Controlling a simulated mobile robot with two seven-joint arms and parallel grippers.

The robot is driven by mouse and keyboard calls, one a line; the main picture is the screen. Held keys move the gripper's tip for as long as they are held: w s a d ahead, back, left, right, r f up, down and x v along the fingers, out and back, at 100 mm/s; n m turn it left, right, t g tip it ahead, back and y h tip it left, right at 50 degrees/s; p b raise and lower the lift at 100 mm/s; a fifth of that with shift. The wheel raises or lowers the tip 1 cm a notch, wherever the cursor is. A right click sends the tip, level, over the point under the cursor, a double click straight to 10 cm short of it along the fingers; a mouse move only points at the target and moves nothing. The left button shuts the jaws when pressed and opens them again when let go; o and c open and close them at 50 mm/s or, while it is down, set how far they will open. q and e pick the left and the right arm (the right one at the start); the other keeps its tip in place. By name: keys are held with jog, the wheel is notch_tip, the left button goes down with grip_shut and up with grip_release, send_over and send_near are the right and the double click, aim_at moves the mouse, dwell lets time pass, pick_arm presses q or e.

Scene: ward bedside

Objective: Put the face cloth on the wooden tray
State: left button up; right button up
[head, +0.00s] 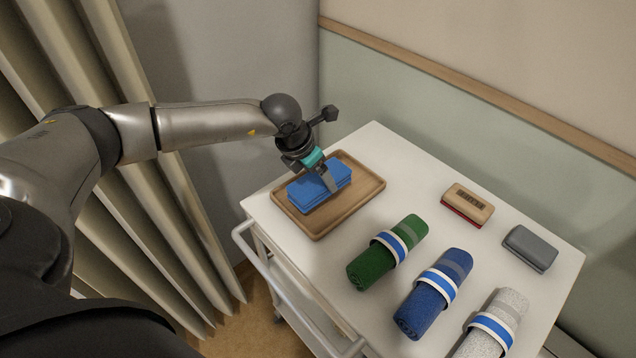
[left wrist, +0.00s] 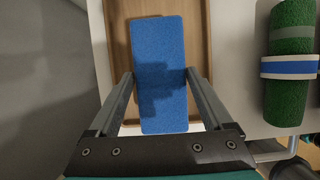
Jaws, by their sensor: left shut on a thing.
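The blue folded face cloth (head: 312,192) is over the wooden tray (head: 362,200) in the head view, within the tray's rim. It looks low in the tray, but I cannot tell whether its underside touches the tray floor. My left gripper (head: 328,180) is shut on the cloth from above, one finger along each long side. In the left wrist view the cloth (left wrist: 160,75) lies lengthwise between my two fingers (left wrist: 160,95), with the tray (left wrist: 118,50) beneath it. My right gripper is not in view.
On the white trolley top (head: 400,165) are rolled towels in green (head: 372,262), blue (head: 428,300) and pale grey (head: 503,310), each banded. A wooden-backed brush (head: 468,203) and a grey case (head: 530,248) lie toward the wall. A rail (head: 275,275) and curtain (head: 170,200) are at left.

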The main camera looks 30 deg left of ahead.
aim_at(315, 180)
pick_arm(q)
jog(key=shift+f, duration=1.6)
jog(key=o, duration=1.1)
jog(key=shift+r, duration=0.1)
jog(key=v, duration=1.2)
